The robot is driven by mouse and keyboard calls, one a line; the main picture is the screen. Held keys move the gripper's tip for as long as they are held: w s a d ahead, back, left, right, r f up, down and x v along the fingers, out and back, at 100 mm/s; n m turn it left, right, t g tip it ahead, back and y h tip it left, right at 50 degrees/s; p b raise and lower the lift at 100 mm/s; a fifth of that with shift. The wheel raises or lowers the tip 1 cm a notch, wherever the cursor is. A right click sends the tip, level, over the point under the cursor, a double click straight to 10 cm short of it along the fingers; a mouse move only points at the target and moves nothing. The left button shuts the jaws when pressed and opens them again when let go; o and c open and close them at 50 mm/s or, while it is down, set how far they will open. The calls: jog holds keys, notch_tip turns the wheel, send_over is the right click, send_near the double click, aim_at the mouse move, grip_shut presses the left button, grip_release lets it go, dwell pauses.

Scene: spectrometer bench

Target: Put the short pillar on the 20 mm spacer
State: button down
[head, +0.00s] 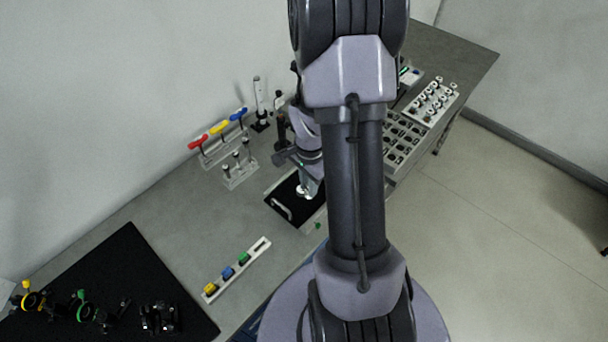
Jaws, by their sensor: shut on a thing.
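My gripper (304,184) is small and partly hidden behind my own arm in the head view. It points down over a small black mat (272,197) and is shut on a small, bright silvery piece (303,192). I cannot tell for sure whether this piece is the short pillar, or whether it touches the mat. A pale, bent, handle-like item (281,208) lies on the mat, left of the gripper. Several metal posts stand in a small grey rack (238,177) to the left. I cannot pick out the 20 mm spacer at this size.
A rack holds red, yellow and blue T-handles (220,128). A tall post (259,100) stands behind. A strip (259,247) holds coloured blocks. A black board (130,270) with mounts lies front left. Compartment trays (432,103) stand right.

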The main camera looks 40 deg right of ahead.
jog(key=w, duration=0.1)
jog(key=w+d, duration=0.1)
jog(key=w, duration=0.2)
jog(key=shift+d+f, duration=0.2)
jog(key=shift+d, duration=0.05)
jog(key=shift+w+d+f, duration=0.1)
jog(key=shift+w+f, duration=0.1)
jog(key=shift+w, duration=0.1)
notch_tip(320, 180, down, 3)
jog(key=shift+r, duration=0.15)
jog(key=shift+f, duration=0.4)
jog(key=c, duration=1.3)
grip_release()
